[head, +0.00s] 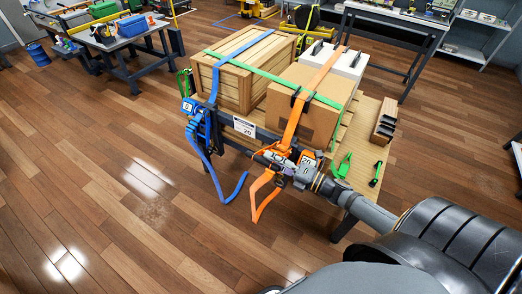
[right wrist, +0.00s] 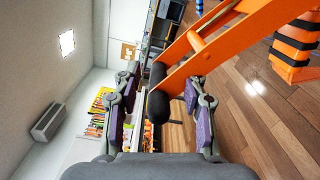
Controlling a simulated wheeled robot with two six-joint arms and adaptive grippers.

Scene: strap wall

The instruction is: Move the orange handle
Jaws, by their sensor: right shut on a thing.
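The orange handle (right wrist: 222,48) fills the upper middle of the right wrist view, with a black rounded grip (right wrist: 158,97) at its end. My right gripper (right wrist: 163,88) has its fingers on both sides of this grip and is shut on it. In the head view my right gripper (head: 285,170) is at the orange ratchet (head: 278,152) on the table's front edge and partly hides it. An orange strap (head: 312,88) runs from there up over the cardboard box (head: 283,112). A loose orange strap end (head: 257,200) hangs below. My left gripper is not in view.
A blue ratchet (head: 197,118) with a hanging blue strap (head: 212,172) is just left. A wooden crate (head: 232,85) stands beside the box, and a green strap (head: 262,74) crosses both. A green tool (head: 344,165) lies right of my gripper. The floor (head: 110,190) at left is clear.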

